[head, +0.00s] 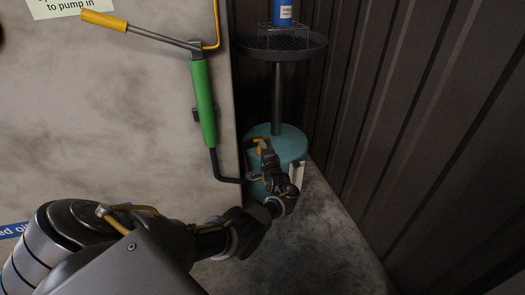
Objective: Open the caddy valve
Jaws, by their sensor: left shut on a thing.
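The caddy (290,138) is a teal drum on the floor in the corner, with a post rising to a round dark pan (305,52). A small yellow valve handle (257,140) shows at the drum's upper left front. My left gripper (263,148) is at the drum's front and is shut on the valve handle. The gripper and wrist hide part of the valve and the drum's front. I cannot tell from this view how far the valve is turned. My right gripper is not in view.
A green hand pump (204,102) with a yellow-gripped lever (104,21) is mounted on the pale wall (120,100). Its black hose (228,179) runs toward the caddy. A blue container (283,12) stands above the pan. A dark corrugated wall (400,110) closes the right side. Floor in front is clear.

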